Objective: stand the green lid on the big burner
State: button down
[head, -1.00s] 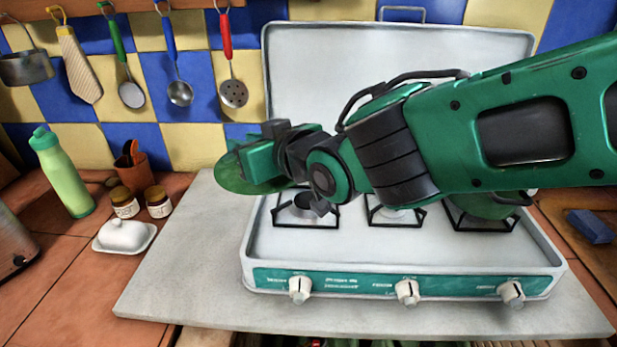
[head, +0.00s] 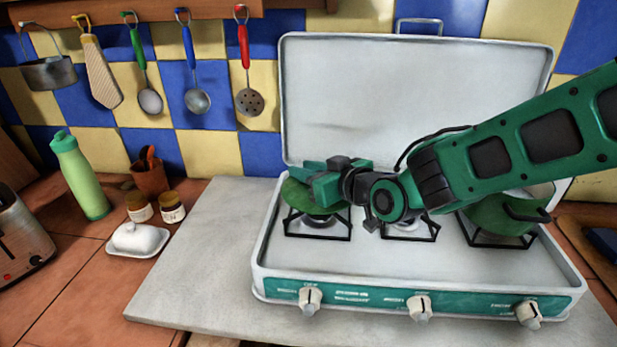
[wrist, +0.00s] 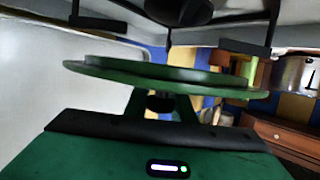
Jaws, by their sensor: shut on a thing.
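The green lid (head: 308,202) is in my gripper (head: 322,184) over the left burner (head: 318,224) of the camping stove in the head view. In the wrist view the lid (wrist: 165,78) is a wide disc seen nearly edge-on, with my gripper (wrist: 160,104) shut on its dark knob. The lid looks roughly level and hides the back of the left burner. I cannot tell whether it touches the grate. The middle burner (head: 408,228) is partly hidden by my arm. A green pot (head: 492,218) stands on the right burner (head: 500,241). I cannot tell the burners' sizes apart.
The stove's raised cover (head: 400,100) stands close behind. Three knobs line its front panel (head: 350,297). The grey slab (head: 200,270) left of the stove is clear. A butter dish (head: 138,240), two jars, a green bottle (head: 80,178) and a toaster (head: 20,240) stand farther left.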

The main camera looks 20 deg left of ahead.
jog(key=shift+f, duration=0.9)
jog(key=shift+f, duration=0.15)
jog(key=c, duration=1.5)
grip_release()
jog(key=shift+s+d+r, duration=0.15)
jog(key=shift+d+r, duration=0.1)
jog(key=shift+r, duration=0.05)
jog(key=v, duration=1.1)
jog(key=shift+s+d, duration=0.1)
jog(key=shift+d, duration=0.1)
